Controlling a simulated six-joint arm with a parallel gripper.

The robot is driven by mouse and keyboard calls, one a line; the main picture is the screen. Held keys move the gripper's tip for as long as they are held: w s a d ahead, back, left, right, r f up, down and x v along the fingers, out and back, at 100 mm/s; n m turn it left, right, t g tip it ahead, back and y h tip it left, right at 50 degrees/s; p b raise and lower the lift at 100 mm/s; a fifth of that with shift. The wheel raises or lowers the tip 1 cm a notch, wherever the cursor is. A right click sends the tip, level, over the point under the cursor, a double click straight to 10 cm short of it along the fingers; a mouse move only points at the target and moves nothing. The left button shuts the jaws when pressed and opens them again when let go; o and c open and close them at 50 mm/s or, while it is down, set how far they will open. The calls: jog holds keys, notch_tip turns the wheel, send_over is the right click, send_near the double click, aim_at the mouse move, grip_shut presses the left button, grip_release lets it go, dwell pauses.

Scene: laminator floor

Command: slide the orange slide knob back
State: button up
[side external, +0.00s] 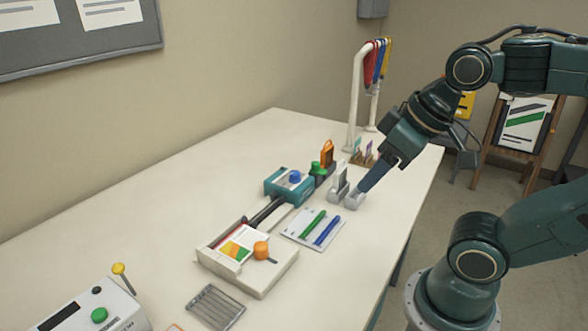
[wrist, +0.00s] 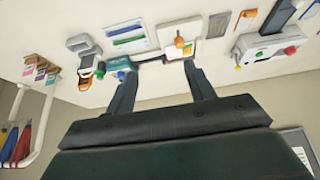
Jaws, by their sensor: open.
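The orange slide knob (side external: 261,250) is a round knob at a short dark slot in a white box-like tray (side external: 276,276), near the middle of the table in the side view. In the wrist view the knob (wrist: 180,42) shows on the white tray (wrist: 168,41), just above the right fingertip. My gripper (side external: 363,189) is over the table's right part, behind and to the right of the knob, well apart from it. In the wrist view my gripper (wrist: 161,67) has its two fingers spread, with nothing held between them.
A teal device (side external: 288,184) with a blue knob stands behind the tray. A pen board (side external: 314,229) and grey holder (side external: 354,199) lie near my gripper. A white rack (side external: 356,95) with hanging straps stands at the back. The table's left part is mostly clear.

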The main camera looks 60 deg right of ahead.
jog(key=shift+c, duration=0.2)
jog(key=n+g, duration=0.5)
jog(key=g, duration=0.1)
send_over(261, 244)
notch_tip(261, 244, down, 9)
jog(key=shift+d+f, duration=0.1)
jog(key=shift+f, duration=0.1)
notch_tip(261, 244, down, 14)
jog(key=shift+r, duration=0.2)
dwell(0.3)
